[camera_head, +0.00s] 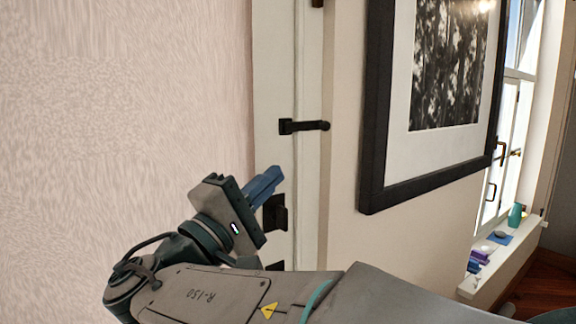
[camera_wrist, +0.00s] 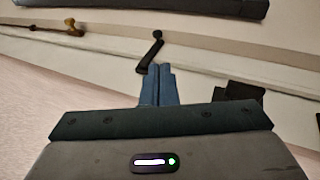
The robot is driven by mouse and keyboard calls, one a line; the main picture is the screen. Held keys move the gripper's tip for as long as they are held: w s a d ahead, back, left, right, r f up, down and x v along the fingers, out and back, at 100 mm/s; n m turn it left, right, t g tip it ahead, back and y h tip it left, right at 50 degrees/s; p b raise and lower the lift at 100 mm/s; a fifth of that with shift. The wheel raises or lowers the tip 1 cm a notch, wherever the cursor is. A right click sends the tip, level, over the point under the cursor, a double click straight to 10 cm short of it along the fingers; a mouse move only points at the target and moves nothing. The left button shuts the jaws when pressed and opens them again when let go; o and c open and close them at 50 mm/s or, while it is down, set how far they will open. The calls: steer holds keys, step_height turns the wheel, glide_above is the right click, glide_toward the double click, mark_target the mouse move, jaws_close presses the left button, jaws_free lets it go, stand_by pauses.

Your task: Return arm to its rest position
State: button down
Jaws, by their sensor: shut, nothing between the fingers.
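My gripper (camera_head: 277,174) is at the end of my raised, bent arm in the head view, with its blue fingers pointing up and to the right. The fingers are together and hold nothing. In the wrist view my gripper (camera_wrist: 159,68) also shows its two blue fingers side by side, with no object between them. In the head view it is in front of a white door (camera_head: 285,70); the gap between them cannot be told. A black door handle (camera_head: 305,126) is above and to the right of the fingertips.
A large black-framed picture (camera_head: 373,120) hangs on the wall to the right. Farther right is a window with a sill (camera_head: 508,259) holding several small items, including a teal vase (camera_head: 515,215). A plain pale wall (camera_head: 120,120) fills the left.

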steer(key=s+d+f+m+g+y+p, duration=0.1)
steer(key=s+d+f+g+y+p, duration=0.15)
steer(key=d+f+g, duration=0.4)
steer(key=s+d+f+m+g+y+p, duration=0.1)
steer(key=d+f+g+y+p, duration=0.2)
steer(key=d+f, duration=0.55)
steer(key=s+f+m+g+y+p, duration=0.4)
steer(key=s+f+m+y+p, duration=0.2)
steer(key=y, duration=0.4)
step_height(320, 180, down, 2)
steer(key=shift+s+a+f+m, duration=0.1)
steer(key=shift+s+a+m, duration=0.25)
steer(key=shift+s+m, duration=0.7)
steer(key=shift+w, duration=0.15)
